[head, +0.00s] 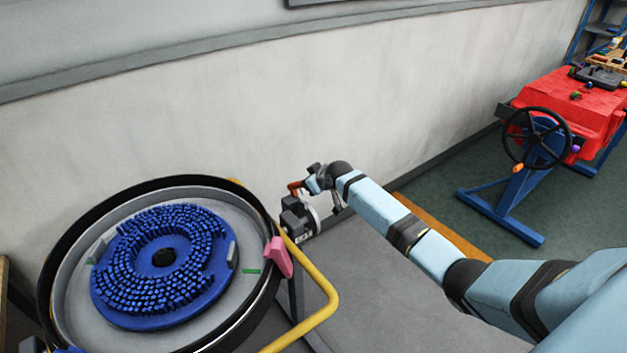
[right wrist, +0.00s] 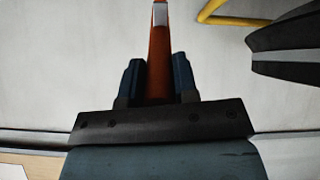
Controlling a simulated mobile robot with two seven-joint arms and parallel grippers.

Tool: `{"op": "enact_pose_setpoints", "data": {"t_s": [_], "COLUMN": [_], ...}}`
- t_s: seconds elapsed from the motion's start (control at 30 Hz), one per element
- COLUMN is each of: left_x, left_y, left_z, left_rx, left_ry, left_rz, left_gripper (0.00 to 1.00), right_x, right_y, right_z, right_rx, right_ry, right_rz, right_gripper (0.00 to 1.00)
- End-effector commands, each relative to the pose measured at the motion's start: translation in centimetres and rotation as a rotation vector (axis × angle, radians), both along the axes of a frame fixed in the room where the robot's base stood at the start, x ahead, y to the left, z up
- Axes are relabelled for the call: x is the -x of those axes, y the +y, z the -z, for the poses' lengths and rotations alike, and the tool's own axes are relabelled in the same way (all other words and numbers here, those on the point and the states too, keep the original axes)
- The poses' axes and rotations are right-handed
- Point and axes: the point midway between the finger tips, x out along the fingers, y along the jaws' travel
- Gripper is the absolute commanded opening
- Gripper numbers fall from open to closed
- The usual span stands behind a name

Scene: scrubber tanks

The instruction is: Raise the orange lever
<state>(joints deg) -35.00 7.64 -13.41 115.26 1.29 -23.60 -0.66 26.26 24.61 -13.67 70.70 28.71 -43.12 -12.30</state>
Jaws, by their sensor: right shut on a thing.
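The orange lever (head: 294,186) is small in the head view, on a dark grey machine part beside the round scrubber tank. Its orange shaft (right wrist: 159,62) runs up the middle of the right wrist view, with a pale patch near its top. My right gripper (head: 311,184) reaches the lever from the right. In the wrist view my right gripper (right wrist: 158,80) has one finger on each side of the orange shaft and is shut on it. The lever's lower end is hidden behind the gripper. My left gripper is not in view.
The round tank (head: 262,299) holds a blue bristled disc (head: 163,258) and has a pink piece (head: 278,257) on its rim. A yellow rail (head: 331,298) curves beside it. A red machine with a black handwheel (head: 537,137) stands far right. The wall is close behind the lever.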

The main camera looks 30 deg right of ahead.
Motion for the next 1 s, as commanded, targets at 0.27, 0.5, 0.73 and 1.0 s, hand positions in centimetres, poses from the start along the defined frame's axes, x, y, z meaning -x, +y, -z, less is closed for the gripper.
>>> {"op": "enact_pose_setpoints", "data": {"t_s": [0.27, 0.5, 0.73, 1.0], "left_x": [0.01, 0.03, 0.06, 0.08], "left_y": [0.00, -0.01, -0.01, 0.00], "left_z": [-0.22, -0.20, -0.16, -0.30], "left_rx": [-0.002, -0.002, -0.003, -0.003], "left_ry": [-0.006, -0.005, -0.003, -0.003], "left_rz": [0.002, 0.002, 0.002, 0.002], "left_gripper": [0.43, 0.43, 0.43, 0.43], "right_x": [-0.25, -0.28, -0.21, 0.63], "right_y": [0.06, 0.04, 0.03, -0.11], "right_z": [-0.27, -0.37, -0.25, -0.91], "right_rx": [0.000, -0.001, 0.001, 0.003], "right_ry": [0.011, 0.010, 0.012, 0.012], "right_rz": [-0.001, 0.000, 0.000, -0.001], "right_gripper": [0.00, 0.34, 0.53, 0.53]}}
